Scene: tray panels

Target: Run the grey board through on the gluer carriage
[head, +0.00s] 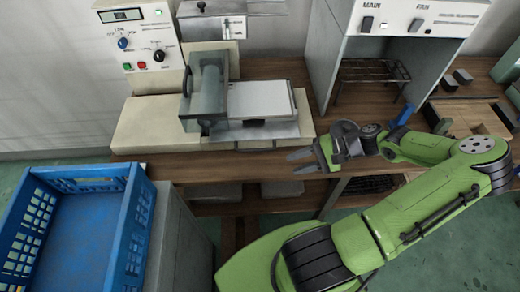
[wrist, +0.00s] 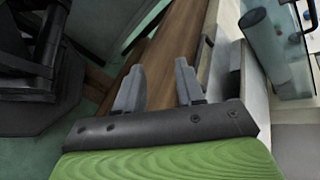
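The gluer (head: 165,127) is a cream-based machine on the wooden bench, with a clear-sided housing (head: 209,92) at its middle. A pale grey, nearly white flat panel (head: 262,99) lies just right of the housing, on a metal bed (head: 280,130). I cannot tell whether this panel is the grey board or the carriage top. My gripper (head: 301,162) is open and empty, in front of the gluer's right front corner and pointing left. In the wrist view the gripper fingers (wrist: 157,72) stand apart with the wooden bench edge beyond them. The clear housing also shows in the wrist view (wrist: 270,45).
A control box (head: 137,40) with knobs stands behind the gluer. A blue crate (head: 125,225) is empty at front left. A grey hood (head: 400,20) with a wire rack (head: 372,76) stands to the right. The bench (head: 230,170) is bare along its front strip.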

